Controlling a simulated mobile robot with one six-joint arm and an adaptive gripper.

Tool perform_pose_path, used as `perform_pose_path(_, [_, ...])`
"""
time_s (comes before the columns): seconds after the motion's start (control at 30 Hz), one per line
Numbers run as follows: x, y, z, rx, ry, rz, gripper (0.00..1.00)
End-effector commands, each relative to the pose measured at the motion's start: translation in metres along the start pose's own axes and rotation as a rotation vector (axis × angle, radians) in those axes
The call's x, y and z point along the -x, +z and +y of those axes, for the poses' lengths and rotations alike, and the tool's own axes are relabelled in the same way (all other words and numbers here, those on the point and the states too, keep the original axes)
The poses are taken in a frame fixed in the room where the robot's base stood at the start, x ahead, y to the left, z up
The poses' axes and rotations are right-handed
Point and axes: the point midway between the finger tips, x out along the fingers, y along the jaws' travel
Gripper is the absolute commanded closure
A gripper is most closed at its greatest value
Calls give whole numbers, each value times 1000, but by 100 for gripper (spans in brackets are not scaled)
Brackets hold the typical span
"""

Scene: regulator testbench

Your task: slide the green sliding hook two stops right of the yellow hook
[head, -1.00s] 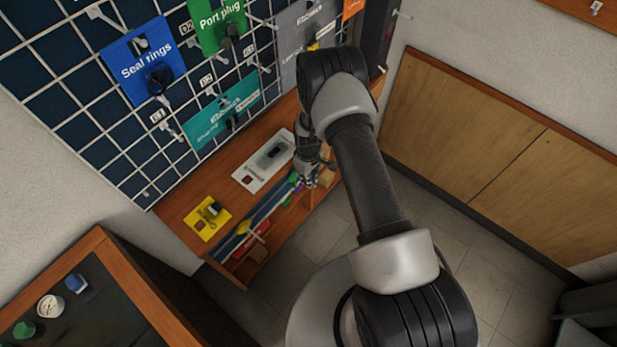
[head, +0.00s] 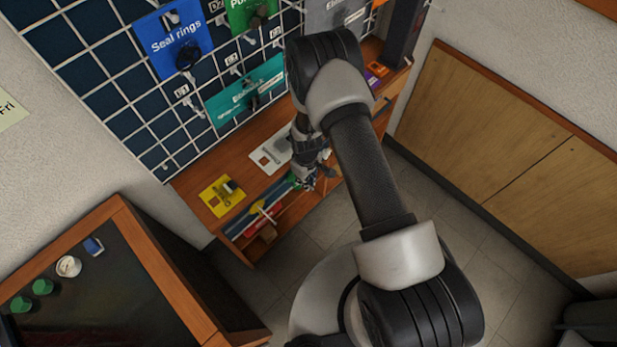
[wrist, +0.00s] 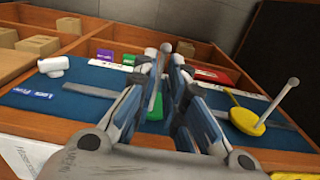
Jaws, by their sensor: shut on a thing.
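The green sliding hook (wrist: 155,106) is on the blue strip (wrist: 80,103) in the wrist view, its body low between my fingers. My gripper (wrist: 162,72) is shut on it around its upright post, and the fingers hide most of the post. In the head view my gripper (head: 312,178) is at the rack's front, with a bit of green beside it. The yellow hook (wrist: 245,119) is to the right of the green one in the wrist view, with a gap. In the head view the yellow hook (head: 257,207) is left of my gripper. Stop marks cannot be read.
A white hook (wrist: 53,66), a purple piece (wrist: 104,54) and a red piece (wrist: 212,74) lie around the strip. Cardboard boxes (wrist: 36,46) sit in wooden compartments.

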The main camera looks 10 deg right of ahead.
Motion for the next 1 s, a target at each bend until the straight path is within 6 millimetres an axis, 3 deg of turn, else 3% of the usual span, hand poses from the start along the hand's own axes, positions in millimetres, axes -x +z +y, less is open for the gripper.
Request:
perform_pose_path(0.3, [0,0,0,0,0,1,69])
perform_pose_path(0.67, [2,0,1,0,0,1,68])
perform_pose_path(0.87, [30,-1,1,0,1,3,68])
perform_pose_path(1.0, [62,-2,1,0,2,4,68])
